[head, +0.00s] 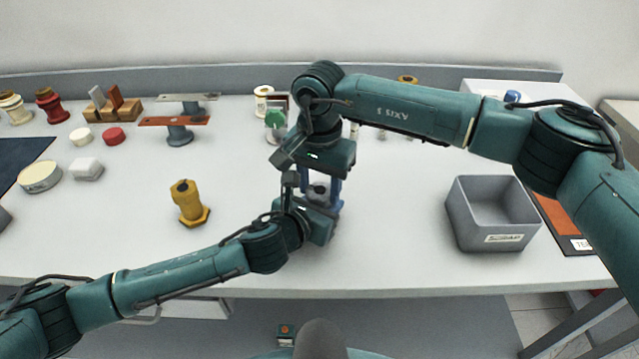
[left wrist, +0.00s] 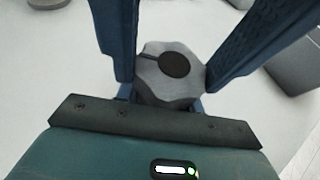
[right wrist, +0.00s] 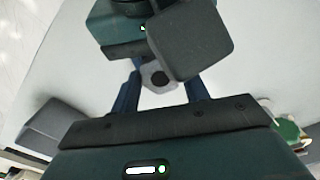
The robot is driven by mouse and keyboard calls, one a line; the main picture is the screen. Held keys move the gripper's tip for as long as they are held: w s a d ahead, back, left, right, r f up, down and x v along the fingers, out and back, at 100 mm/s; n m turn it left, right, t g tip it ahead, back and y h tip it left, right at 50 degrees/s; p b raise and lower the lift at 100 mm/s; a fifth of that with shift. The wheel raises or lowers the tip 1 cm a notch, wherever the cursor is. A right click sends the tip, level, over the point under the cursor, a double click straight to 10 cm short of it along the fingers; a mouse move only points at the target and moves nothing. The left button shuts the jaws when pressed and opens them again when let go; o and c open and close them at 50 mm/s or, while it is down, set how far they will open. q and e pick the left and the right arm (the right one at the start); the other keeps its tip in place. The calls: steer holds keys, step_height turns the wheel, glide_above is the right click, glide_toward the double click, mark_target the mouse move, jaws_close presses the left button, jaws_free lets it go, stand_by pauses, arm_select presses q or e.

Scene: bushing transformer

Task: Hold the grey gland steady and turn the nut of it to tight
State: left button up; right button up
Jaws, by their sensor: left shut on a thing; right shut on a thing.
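The grey gland (head: 318,190) stands near the middle front of the table, mostly hidden by my grippers. In the left wrist view its faceted grey top, the nut (left wrist: 152,82), has a dark round opening; the same top shows in the right wrist view (right wrist: 150,88). My right gripper (head: 321,186) reaches down from above, its blue fingers shut on either side of the nut. My left gripper (head: 322,204) comes in low from the front left and is shut on the gland lower down. Its fingertips are mostly hidden, and the thread is out of sight.
An open grey bin (head: 492,215) stands to the right. A yellow hex-based part (head: 188,203) stands to the left. Behind are a red-topped stand (head: 175,122), a green-and-white part (head: 275,121) and a wooden block (head: 113,110). The table between the yellow part and my grippers is clear.

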steer(key=shift+m, duration=2.5)
steer(key=o, duration=1)
